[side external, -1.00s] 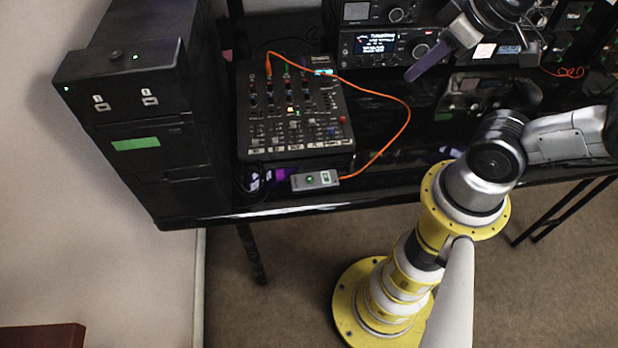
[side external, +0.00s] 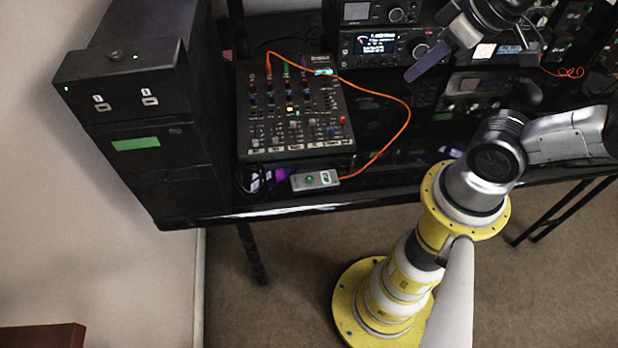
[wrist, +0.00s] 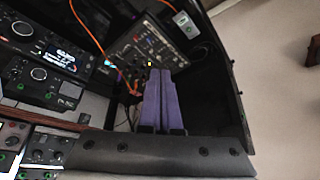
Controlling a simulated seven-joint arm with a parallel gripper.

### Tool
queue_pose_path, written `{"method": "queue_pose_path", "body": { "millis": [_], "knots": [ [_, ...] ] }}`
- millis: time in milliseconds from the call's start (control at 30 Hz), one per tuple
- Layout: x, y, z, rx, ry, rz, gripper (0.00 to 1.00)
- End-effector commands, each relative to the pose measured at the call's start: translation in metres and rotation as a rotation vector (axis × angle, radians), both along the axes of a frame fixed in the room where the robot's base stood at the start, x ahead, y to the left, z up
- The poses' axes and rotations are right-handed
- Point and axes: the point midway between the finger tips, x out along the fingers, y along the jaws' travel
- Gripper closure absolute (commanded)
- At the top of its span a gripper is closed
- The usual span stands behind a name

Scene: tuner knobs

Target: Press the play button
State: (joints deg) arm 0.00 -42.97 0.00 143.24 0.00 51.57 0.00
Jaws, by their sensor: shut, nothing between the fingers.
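The mixer (side external: 293,112) has knobs, sliders and a small lit yellow button (side external: 290,109), also seen just beyond my fingertips in the wrist view (wrist: 150,64). I cannot read which button is marked play. My gripper (side external: 408,77), with purple fingers, is shut and empty, held above the desk to the right of the mixer; its fingers also show in the wrist view (wrist: 158,76).
A black computer tower (side external: 140,120) stands left of the mixer. Radio units (side external: 385,47) with screens and knobs stand at the back, near my gripper. The orange cable (side external: 408,118) loops across the desk between the mixer and my arm.

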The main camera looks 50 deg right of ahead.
Motion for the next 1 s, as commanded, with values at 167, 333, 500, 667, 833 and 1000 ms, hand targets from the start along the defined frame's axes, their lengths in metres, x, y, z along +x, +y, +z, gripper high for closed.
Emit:
{"method": "queue_pose_path", "body": {
  "millis": [167, 333, 500, 667, 833, 1000],
  "knots": [
    [0.000, 0.000, 0.000, 0.000, 0.000, 0.000, 1.00],
    [0.000, 0.000, 0.000, -0.004, -0.001, 0.007, 1.00],
    [0.018, 0.004, 0.011, -0.026, -0.097, 0.078, 1.00],
    [0.057, 0.015, 0.030, -0.035, -0.277, 0.163, 1.00],
    [0.101, 0.030, 0.034, -0.047, -0.419, 0.238, 1.00],
    [0.139, 0.043, 0.021, -0.084, -0.507, 0.280, 1.00]
  ]
}}
